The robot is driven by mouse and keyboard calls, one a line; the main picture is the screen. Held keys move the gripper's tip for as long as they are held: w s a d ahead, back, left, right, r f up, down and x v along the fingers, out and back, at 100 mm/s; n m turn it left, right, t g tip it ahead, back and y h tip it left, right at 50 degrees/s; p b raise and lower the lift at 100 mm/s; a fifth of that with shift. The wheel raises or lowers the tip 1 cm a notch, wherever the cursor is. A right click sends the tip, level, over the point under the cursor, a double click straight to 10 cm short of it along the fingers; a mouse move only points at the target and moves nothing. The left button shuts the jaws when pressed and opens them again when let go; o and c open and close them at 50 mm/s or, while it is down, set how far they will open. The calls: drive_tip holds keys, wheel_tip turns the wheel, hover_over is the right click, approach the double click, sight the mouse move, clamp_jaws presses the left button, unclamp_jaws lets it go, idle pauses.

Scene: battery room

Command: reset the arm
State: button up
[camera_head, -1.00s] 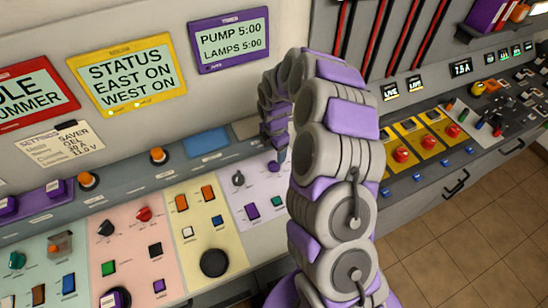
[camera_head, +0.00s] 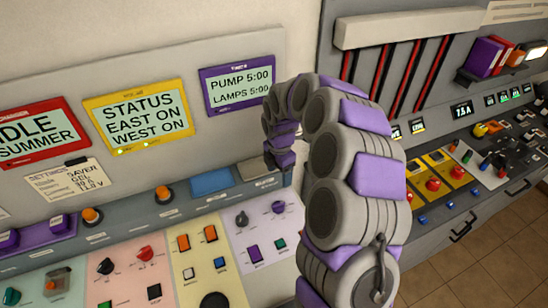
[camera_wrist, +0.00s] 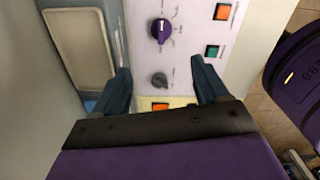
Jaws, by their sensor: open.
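My arm rises on the right of the head view and bends over to the left. Its end, my gripper (camera_head: 279,160), is small there, in front of the back wall and above the white panel. In the wrist view the two dark fingers of my gripper (camera_wrist: 163,82) stand wide apart with nothing held between them. The fingertips are too small to make out there.
The console's coloured panels (camera_head: 215,262) run along the front. A yellow-framed status screen (camera_head: 140,116) and a purple-framed timer screen (camera_head: 238,85) hang behind. Another console with red buttons (camera_head: 433,184) stands right of my arm. Tiled floor (camera_head: 500,250) is clear at lower right.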

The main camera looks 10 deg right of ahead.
drive_tip(key=s+a+r+m+b, duration=0.1)
drive_tip(key=s+r+m, duration=0.3)
drive_tip(key=s, duration=0.4)
drive_tip(key=s+a+r+m+b, duration=0.1)
drive_tip(key=s+r+m+b, duration=0.1)
drive_tip(key=s+r+m, duration=0.45)
drive_tip(key=s+d+f+m+g+b, duration=0.1)
drive_tip(key=s+m, duration=0.5)
drive_tip(key=s, duration=0.6)
drive_tip(key=s+f+m+b, duration=0.1)
drive_tip(key=s+m, duration=0.5)
drive_tip(key=s, duration=0.7)
drive_tip(key=shift+d+f+g, duration=0.3)
drive_tip(key=shift+d+g, duration=0.05)
drive_tip(key=shift+g, duration=0.05)
